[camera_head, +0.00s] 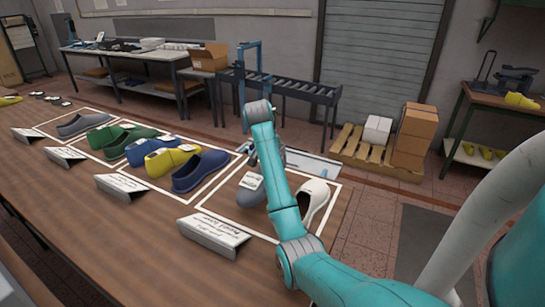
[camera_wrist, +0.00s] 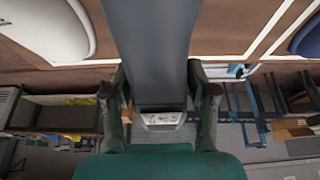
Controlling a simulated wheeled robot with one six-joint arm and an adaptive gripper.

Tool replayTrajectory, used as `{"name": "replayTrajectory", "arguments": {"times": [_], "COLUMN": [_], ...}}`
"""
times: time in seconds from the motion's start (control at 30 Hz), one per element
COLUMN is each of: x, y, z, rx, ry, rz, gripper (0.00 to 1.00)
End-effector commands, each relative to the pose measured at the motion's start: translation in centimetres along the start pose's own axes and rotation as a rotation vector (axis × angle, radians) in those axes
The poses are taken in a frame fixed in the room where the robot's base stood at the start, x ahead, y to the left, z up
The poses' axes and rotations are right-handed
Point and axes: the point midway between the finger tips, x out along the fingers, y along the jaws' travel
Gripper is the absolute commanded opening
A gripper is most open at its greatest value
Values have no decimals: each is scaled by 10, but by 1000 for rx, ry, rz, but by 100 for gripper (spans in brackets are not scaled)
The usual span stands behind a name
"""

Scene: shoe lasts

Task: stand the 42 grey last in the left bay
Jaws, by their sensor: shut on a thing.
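A grey last (camera_head: 250,194) with a white label is at the right outlined bay (camera_head: 211,202) in the head view. My gripper (camera_head: 249,153) is above it, and its fingers are partly hidden by my arm. In the wrist view my gripper (camera_wrist: 160,97) is shut on the grey last (camera_wrist: 150,45), which runs up between the two fingers. Its label number is too small to read. I cannot tell whether it touches the table. The leftmost outlined bay (camera_head: 40,128) holds another grey last (camera_head: 82,125) on its side of the table.
A white last (camera_head: 315,199) stands close right of the held one. Green lasts (camera_head: 128,143), a yellow last (camera_head: 170,159) and a dark blue last (camera_head: 201,171) stand between the end bays. Folded cards (camera_head: 214,236) line the front. Bare wood (camera_head: 110,235) lies nearer.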

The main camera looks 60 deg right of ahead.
Motion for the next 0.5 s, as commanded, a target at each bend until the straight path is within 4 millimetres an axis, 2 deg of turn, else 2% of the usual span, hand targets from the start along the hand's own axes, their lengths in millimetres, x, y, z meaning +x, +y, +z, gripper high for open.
{"name": "replayTrajectory", "arguments": {"times": [0.5], "x": [25], "y": [0], "z": [11], "rx": [-5], "ry": [-2], "rz": [-3], "gripper": [0]}}
